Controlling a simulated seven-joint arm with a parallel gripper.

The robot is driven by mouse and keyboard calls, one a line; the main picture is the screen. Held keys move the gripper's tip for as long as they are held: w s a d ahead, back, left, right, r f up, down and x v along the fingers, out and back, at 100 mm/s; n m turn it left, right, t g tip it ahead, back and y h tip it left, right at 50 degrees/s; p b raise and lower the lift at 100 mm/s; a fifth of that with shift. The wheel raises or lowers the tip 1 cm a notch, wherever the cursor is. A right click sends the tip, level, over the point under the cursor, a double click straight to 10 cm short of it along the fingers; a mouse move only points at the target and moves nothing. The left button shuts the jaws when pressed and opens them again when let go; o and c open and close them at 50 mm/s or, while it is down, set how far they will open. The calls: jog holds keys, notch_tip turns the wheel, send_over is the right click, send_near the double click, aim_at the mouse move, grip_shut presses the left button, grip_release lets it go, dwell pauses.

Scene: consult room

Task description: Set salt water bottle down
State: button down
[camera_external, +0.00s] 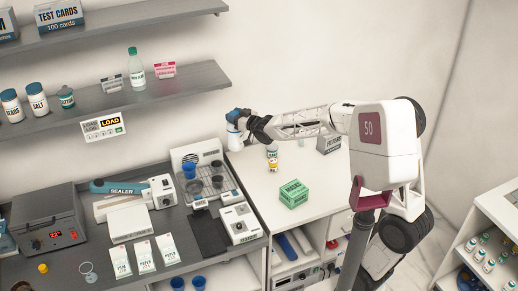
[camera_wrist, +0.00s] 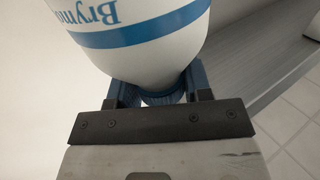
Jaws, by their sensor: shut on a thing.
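My gripper (camera_wrist: 155,92) is shut on the blue cap end of a white bottle (camera_wrist: 150,45) with a blue band. Part of its label shows, reading "Brymo"; whether it says salt water cannot be read. In the external view the white bottle (camera_external: 233,140) is at my gripper (camera_external: 238,118), near the back left corner of the white counter (camera_external: 255,175). I cannot tell whether its base touches the counter.
A green box (camera_external: 294,194), small bottles (camera_external: 272,152) and a grey box (camera_external: 329,144) stand on the white counter. A wall shelf (camera_external: 180,85) with bottles is above left. The counter's front left is clear.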

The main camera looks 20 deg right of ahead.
jog(key=s+d+f+m+t+h, duration=0.1)
jog(key=s+d+h, duration=0.1)
jog(key=d, duration=0.6)
jog(key=s+d+f+m+h, duration=0.1)
jog(key=s+d+f, duration=0.1)
jog(key=d, duration=0.6)
jog(key=s+d+f+m+t+h, duration=0.1)
jog(key=s+d+m+h, duration=0.15)
jog(key=d, duration=0.55)
jog(key=s+d+f+m+h, duration=0.1)
jog(key=s+d+f+h, duration=0.1)
jog(key=s+d, duration=0.4)
jog(key=s+d+f+m+h, duration=0.1)
jog(key=s+d+f+h, duration=0.1)
jog(key=s+d, duration=0.4)
jog(key=shift+d+f, duration=0.7)
jog(key=shift+d, duration=1.1)
jog(key=shift+s+h, duration=0.1)
jog(key=shift+h, duration=0.15)
jog(key=shift+f, duration=2)
